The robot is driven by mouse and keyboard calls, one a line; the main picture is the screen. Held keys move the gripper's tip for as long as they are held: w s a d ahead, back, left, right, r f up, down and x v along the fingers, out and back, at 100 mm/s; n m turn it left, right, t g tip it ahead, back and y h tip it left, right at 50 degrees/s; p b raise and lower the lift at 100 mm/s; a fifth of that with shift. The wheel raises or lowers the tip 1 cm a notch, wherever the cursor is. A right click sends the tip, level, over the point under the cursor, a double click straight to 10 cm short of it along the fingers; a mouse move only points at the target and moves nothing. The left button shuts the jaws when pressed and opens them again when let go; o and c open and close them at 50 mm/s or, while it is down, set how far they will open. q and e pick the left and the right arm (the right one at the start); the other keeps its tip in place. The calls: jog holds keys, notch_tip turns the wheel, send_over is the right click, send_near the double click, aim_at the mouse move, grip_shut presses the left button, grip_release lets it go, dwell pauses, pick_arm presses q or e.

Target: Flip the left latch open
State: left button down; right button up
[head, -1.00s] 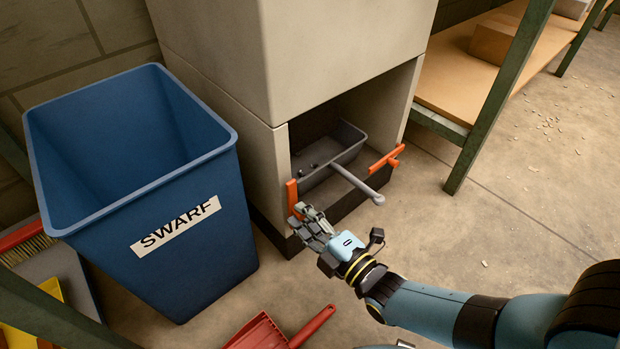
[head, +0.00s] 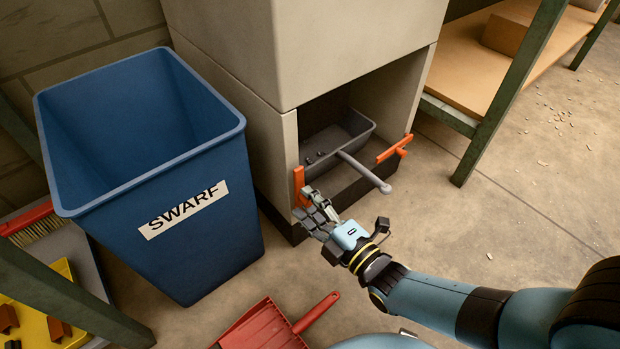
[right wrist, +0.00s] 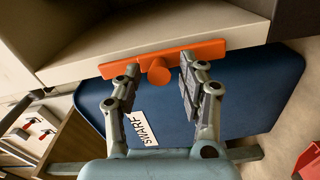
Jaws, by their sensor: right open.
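The left latch (head: 299,187) is an orange bar, upright at the left edge of the grey press base's opening. In the right wrist view the left latch (right wrist: 205,52) runs across the picture, with a round orange knob (right wrist: 159,72) in its middle. My right gripper (head: 314,207) is at this latch, and its fingers partly hide its lower end. In the right wrist view my right gripper (right wrist: 160,78) is open, with one finger on each side of the knob. I cannot tell whether the fingers touch it. My left gripper is not in view.
A second orange latch (head: 394,149) is at the opening's right edge. A grey tray (head: 350,133) with a rod handle (head: 364,172) sits inside. A blue SWARF bin (head: 150,130) stands close on the left. A red dustpan (head: 268,325) lies on the floor in front.

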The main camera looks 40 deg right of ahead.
jog(key=o, duration=0.7)
notch_tip(320, 180, up, 10)
jog(key=shift+w, duration=0.15)
jog(key=shift+r, duration=0.35)
jog(key=c, duration=0.7)
jog(key=shift+f, duration=0.25)
